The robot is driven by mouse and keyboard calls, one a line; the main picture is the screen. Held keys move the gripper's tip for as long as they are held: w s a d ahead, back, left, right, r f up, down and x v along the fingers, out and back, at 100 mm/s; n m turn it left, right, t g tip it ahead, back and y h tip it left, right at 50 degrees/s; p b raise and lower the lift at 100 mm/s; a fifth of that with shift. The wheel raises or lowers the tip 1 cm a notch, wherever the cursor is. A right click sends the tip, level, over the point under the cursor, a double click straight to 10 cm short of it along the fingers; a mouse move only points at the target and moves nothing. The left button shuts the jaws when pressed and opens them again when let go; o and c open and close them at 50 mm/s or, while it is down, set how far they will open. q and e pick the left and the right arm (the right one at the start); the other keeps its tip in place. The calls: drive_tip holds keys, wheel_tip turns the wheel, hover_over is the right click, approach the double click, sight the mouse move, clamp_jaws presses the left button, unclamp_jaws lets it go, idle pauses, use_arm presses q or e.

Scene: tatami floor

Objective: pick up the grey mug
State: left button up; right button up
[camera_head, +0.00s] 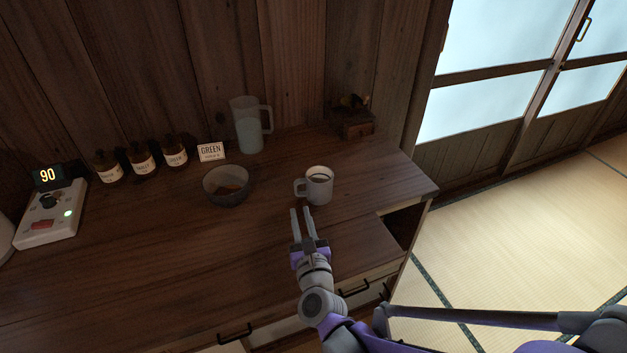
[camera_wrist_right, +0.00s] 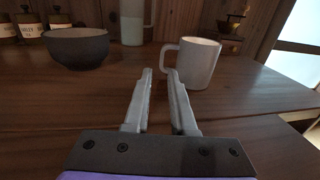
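The grey mug (camera_head: 320,186) stands upright on the wooden counter, with its handle pointing left toward the bowl. It also shows in the right wrist view (camera_wrist_right: 197,63), just beyond and right of the fingertips. My right gripper (camera_head: 301,212) is in front of the mug, low over the counter, with its fingers pointing at the handle side. Its two fingers (camera_wrist_right: 160,75) are parted by a narrow gap with nothing between them. They look apart from the mug. My left gripper is not in view.
A dark bowl (camera_head: 227,186) with brown contents stands left of the mug. A glass pitcher (camera_head: 248,126), a GREEN sign (camera_head: 211,151), several brown bottles (camera_head: 142,159) and a small wooden box (camera_head: 353,124) line the back. A device reading 90 (camera_head: 48,217) is at left. The counter's front is clear.

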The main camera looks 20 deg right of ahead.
sight(296, 189)
drive_tip(key=shift+w+d, duration=0.1)
drive_tip(key=shift+w, duration=0.25)
drive_tip(key=w, duration=0.3)
drive_tip(key=shift+w+d, duration=0.25)
drive_tip(key=shift+w, duration=0.05)
drive_tip(key=w, duration=0.3)
drive_tip(key=w+d+b, duration=0.1)
drive_tip(key=w, duration=0.1)
drive_tip(key=shift+w, duration=0.4)
clamp_jaws()
drive_tip(key=shift+s, duration=0.1)
idle(0.3)
